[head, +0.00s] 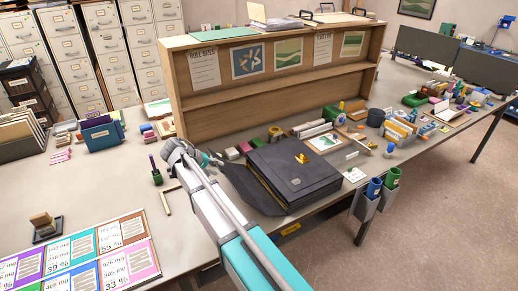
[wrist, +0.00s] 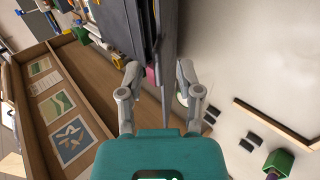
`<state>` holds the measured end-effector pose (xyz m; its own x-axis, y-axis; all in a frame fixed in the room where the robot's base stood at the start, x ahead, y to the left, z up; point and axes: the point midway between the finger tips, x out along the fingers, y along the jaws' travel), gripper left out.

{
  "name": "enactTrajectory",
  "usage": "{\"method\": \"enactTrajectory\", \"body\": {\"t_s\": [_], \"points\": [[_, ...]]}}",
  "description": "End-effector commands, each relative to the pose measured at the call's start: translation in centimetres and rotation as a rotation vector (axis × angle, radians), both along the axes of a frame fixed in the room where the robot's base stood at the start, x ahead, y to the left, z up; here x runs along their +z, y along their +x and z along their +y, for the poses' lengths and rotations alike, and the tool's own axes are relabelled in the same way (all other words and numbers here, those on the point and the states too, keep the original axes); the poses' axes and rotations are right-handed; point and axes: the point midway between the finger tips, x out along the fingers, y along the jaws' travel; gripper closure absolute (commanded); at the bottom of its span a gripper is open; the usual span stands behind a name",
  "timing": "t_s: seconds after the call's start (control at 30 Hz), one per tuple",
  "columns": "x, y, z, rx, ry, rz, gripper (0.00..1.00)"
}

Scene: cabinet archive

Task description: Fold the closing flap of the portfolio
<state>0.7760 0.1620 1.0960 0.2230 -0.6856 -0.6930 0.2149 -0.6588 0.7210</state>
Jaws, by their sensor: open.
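The portfolio (head: 300,165) is a dark grey case lying on the grey table, with a gold clasp on its top. Its closing flap (head: 250,188) sticks out on the left side, raised and slanted. My gripper (head: 208,160) is at the flap's left end, partly hidden by my arm. In the wrist view the open fingers (wrist: 158,76) stand on either side of the dark flap panel (wrist: 171,45). A gap shows between the flap and the fingers; I cannot tell whether either one touches it.
A wooden shelf board (head: 270,75) stands behind the portfolio. Small stationery and a green picture card (head: 325,142) lie beside it. Blue and green cups (head: 374,187) hang at the table's front edge. Colored label cards (head: 85,250) lie at the left front.

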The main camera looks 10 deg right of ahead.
Motion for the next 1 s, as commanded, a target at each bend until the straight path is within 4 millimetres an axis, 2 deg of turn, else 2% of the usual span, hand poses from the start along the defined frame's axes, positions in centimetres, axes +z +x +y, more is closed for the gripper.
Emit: {"method": "enactTrajectory", "body": {"t_s": [0.1,0.37,1.0], "points": [[-1.0,0.2,-0.7,0.001,0.0,-0.001,0.54],[-2.1,0.6,-1.9,-0.001,0.0,-0.001,0.54],[-2.3,0.7,-2.3,0.0,0.0,0.0,0.54]]}}
